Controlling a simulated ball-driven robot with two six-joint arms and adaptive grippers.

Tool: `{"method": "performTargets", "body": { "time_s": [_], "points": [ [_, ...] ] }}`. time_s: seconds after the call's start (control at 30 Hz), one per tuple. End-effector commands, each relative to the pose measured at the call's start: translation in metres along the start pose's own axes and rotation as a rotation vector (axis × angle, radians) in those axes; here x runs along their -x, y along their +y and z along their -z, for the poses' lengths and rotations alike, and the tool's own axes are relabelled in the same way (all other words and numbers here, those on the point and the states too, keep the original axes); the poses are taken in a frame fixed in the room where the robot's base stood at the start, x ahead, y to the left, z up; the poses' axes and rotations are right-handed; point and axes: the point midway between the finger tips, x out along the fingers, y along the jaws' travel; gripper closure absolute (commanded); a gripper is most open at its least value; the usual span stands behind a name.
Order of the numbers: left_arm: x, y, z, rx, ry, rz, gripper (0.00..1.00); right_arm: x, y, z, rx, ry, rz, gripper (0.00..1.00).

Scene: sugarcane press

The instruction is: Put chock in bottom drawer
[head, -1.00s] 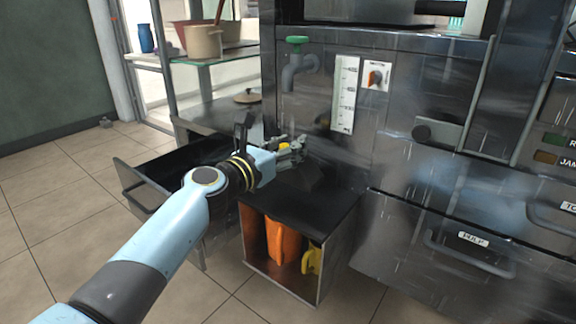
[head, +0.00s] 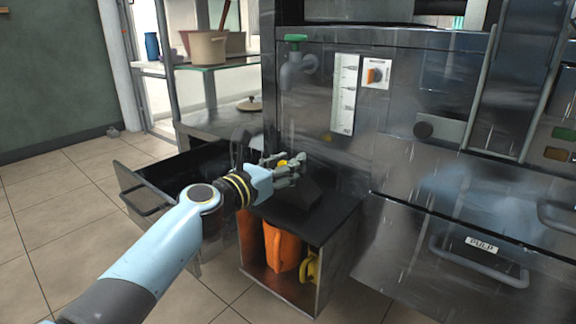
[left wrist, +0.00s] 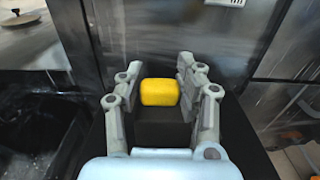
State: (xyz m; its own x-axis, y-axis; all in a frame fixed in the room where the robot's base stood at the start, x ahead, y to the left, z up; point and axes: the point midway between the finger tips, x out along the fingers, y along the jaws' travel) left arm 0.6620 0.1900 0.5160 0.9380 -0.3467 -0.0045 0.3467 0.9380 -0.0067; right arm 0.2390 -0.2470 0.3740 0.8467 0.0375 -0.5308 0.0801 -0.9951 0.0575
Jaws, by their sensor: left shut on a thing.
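The chock looks like a dark wedge (head: 308,191) with a yellow part; it is at the top of a low black cabinet, against the steel machine. In the left wrist view the yellow part (left wrist: 160,92) and a dark block below it sit between the fingers. My left gripper (head: 287,168) is shut on the chock, and the fingers hide part of it. It also shows in the left wrist view (left wrist: 166,95). I cannot tell whether the chock touches the cabinet top. An open drawer (head: 133,192) with a dark inside stands left of the cabinet. My right gripper is not in view.
The low cabinet (head: 330,226) has an open front with orange (head: 282,248) and yellow (head: 309,267) items inside. A green-handled tap (head: 297,60) projects above. A closed drawer labelled PULP (head: 480,262) is at the right. Floor is clear at the left.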

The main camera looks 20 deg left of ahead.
Motion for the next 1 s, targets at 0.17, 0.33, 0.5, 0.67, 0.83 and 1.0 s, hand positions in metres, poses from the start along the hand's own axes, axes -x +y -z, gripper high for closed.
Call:
{"method": "performTargets", "body": {
  "time_s": [0.17,0.33,0.5,0.67,0.83,1.0],
  "points": [
    [0.000,0.000,0.000,0.000,-0.001,0.000,1.00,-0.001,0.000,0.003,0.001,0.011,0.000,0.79],
    [0.000,0.000,0.002,0.000,0.000,0.000,0.63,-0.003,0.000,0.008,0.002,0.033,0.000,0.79],
    [0.000,0.000,0.002,0.000,0.000,0.000,0.41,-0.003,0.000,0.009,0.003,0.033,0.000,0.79],
    [0.000,0.000,0.002,0.000,0.000,0.000,0.41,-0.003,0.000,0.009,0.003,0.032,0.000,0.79],
    [0.000,0.000,0.000,0.000,0.000,0.000,0.41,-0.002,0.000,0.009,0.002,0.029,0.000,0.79],
    [0.023,0.000,-0.001,-0.001,0.003,0.000,0.41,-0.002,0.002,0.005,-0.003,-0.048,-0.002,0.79]
  ]
}}
